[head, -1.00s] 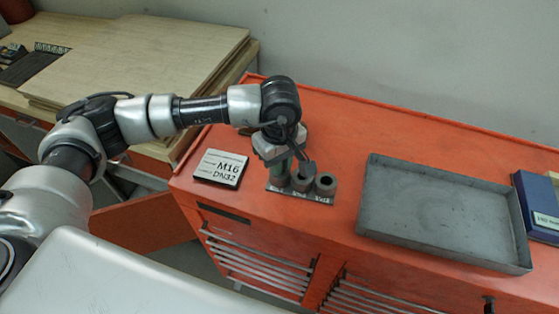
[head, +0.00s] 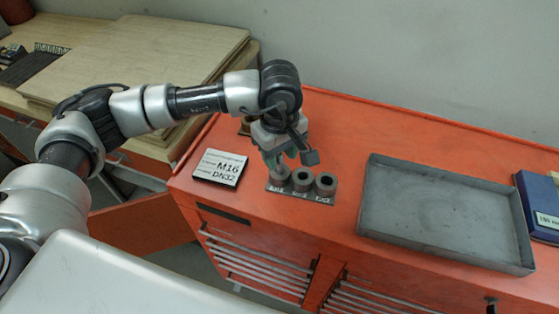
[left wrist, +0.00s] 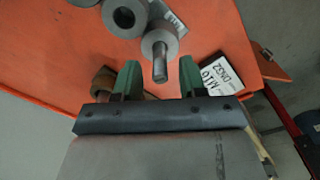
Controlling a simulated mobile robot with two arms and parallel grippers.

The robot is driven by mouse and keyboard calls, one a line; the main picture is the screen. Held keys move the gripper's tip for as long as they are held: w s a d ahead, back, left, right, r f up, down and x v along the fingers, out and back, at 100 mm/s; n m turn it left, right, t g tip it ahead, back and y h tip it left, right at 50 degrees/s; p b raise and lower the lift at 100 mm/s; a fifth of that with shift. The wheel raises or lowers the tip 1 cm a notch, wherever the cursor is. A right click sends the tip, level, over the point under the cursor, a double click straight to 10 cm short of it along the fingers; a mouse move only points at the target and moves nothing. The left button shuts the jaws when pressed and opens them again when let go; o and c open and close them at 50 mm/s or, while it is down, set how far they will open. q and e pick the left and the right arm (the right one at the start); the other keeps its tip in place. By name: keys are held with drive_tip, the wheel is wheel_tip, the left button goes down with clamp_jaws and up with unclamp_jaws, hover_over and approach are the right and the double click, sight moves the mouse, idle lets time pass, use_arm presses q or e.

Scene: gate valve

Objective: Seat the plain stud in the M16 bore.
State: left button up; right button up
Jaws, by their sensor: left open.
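The plain stud (left wrist: 160,64) stands in the bore of an end grey cylinder (left wrist: 163,40) in the left wrist view. In the head view that cylinder (head: 279,174) is the leftmost of three on a small labelled plate (head: 300,194); its small labels are too blurred to read surely. My left gripper (head: 286,158) is above and just behind it. How deep the stud sits cannot be told. My right gripper is not in view.
A sign reading M16 DN32 (head: 220,168) lies left of the plate. A brown round part (left wrist: 103,82) is behind the gripper. A grey tray (head: 440,215) and a blue box (head: 538,205) stand to the right on the red cabinet (head: 350,130). The cabinet top behind the tray is clear.

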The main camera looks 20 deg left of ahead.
use_arm(q)
wheel_tip(320, 180, up, 8)
drive_tip(key=shift+r+b, duration=0.1)
drive_tip(key=shift+b, duration=1.05)
drive_tip(key=shift+r, duration=0.65)
drive_tip(key=shift+s+f, duration=0.1)
